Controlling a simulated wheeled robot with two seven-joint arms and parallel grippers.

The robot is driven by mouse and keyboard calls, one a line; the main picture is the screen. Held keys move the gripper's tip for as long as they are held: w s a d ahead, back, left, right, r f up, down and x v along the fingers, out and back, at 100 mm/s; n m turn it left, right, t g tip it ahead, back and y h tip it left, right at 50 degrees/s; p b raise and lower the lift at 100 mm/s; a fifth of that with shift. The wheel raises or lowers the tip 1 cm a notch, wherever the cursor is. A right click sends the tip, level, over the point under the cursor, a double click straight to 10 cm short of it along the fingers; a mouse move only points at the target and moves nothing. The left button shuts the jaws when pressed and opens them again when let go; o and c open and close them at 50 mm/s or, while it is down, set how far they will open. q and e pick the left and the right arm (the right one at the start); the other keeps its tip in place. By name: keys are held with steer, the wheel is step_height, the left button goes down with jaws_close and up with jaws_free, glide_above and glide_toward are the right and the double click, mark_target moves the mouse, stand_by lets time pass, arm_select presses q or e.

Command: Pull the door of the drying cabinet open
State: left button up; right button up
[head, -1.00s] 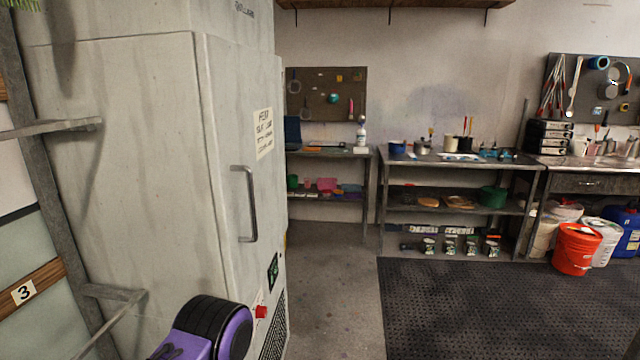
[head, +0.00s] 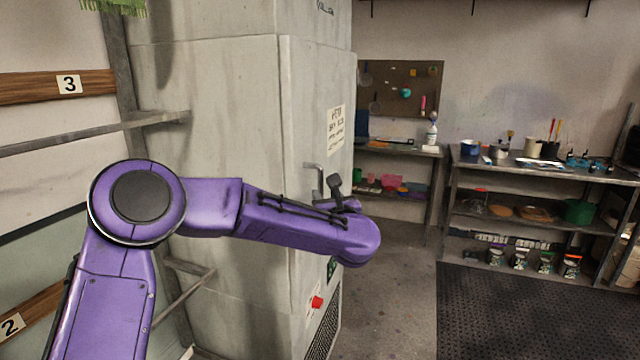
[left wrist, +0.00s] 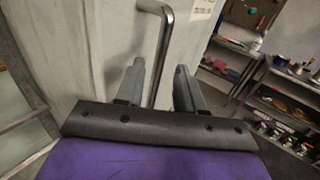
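The tall pale grey drying cabinet (head: 215,130) stands left of centre in the head view. Its door (head: 305,100) looks closed and carries a paper notice (head: 336,130) and an upright metal bar handle (head: 312,168). My left forearm hides the lower handle. My left gripper (head: 335,183) shows only in part beyond the forearm, at the handle. In the left wrist view, the two fingers of that gripper (left wrist: 160,68) are apart, and the handle (left wrist: 165,45) runs between them in the picture with gaps on both sides. I cannot tell how deep it sits. My right gripper is out of view.
A metal rack (head: 90,132) with numbered wooden rails stands left of the cabinet. A red button (head: 317,301) is low on the cabinet's front. Shelves with pots (head: 540,164) line the back wall. The floor (head: 395,270) in front of the door and the black mat (head: 530,310) look clear.

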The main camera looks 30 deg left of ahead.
mark_target(321, 189)
arm_select(q)
steer(key=p+x, duration=0.2)
steer(key=x, duration=0.3)
steer(key=shift+a+r, duration=0.1)
steer(key=shift+a, duration=0.05)
steer(key=shift+w+a, duration=0.35)
steer(key=shift+w, duration=0.1)
jaws_close()
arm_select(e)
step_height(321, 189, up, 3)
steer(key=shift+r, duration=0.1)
arm_select(q)
steer(key=shift+d, duration=0.1)
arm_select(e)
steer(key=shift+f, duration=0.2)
